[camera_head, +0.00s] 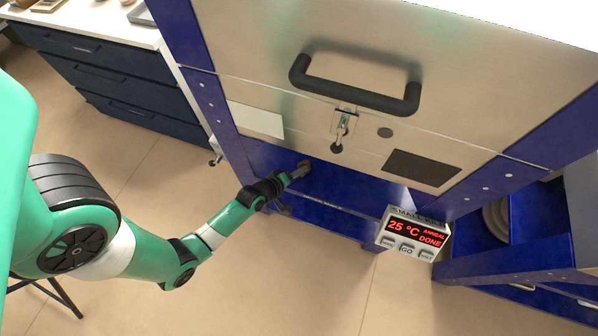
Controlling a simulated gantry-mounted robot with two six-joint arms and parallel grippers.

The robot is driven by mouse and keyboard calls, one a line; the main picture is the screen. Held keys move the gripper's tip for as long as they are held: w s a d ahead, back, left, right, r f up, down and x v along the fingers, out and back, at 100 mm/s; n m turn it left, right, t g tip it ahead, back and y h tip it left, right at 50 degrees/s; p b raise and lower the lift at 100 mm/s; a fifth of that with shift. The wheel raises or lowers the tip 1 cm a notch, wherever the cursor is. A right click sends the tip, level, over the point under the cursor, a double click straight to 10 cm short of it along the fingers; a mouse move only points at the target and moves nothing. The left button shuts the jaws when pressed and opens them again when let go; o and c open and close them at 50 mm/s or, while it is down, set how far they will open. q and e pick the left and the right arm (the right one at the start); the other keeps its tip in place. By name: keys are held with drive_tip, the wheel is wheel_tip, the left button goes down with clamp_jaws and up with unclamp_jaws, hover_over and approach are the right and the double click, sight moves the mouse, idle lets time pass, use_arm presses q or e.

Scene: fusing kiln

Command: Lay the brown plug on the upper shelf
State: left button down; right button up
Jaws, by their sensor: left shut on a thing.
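My left gripper (299,171) is at the end of the green arm that reaches in from the left. It is shut on the small reddish-brown plug (305,164), which shows only as a small patch at the fingertips. The gripper and plug are just below the lower edge of the kiln front, over the blue shelf (345,189) of the kiln's stand. I cannot tell whether the plug touches the shelf. The deeper part of the shelf is hidden under the kiln body. My right gripper is not in view.
The steel kiln front (300,50) with its black handle (355,98) and a latch (342,128) overhangs the shelf. A controller (413,234) reading 25 °C and DONE stands at the right. Round discs (496,220) sit in the right bay. Dark blue drawers (105,80) stand at left.

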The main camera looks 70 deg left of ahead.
use_arm(q)
drive_tip(key=shift+f, duration=0.1)
drive_tip(key=c, duration=0.7)
unclamp_jaws()
drive_tip(key=shift+o, duration=0.5)
drive_tip(key=shift+f, duration=0.1)
drive_tip(key=shift+s+d, duration=0.1)
drive_tip(key=shift+s+r+p, duration=0.15)
drive_tip(key=shift+r+p, duration=0.15)
drive_tip(key=shift+p, duration=0.05)
drive_tip(key=p+v, duration=0.4)
drive_tip(key=v, duration=0.7)
drive_tip(key=shift+p, duration=0.3)
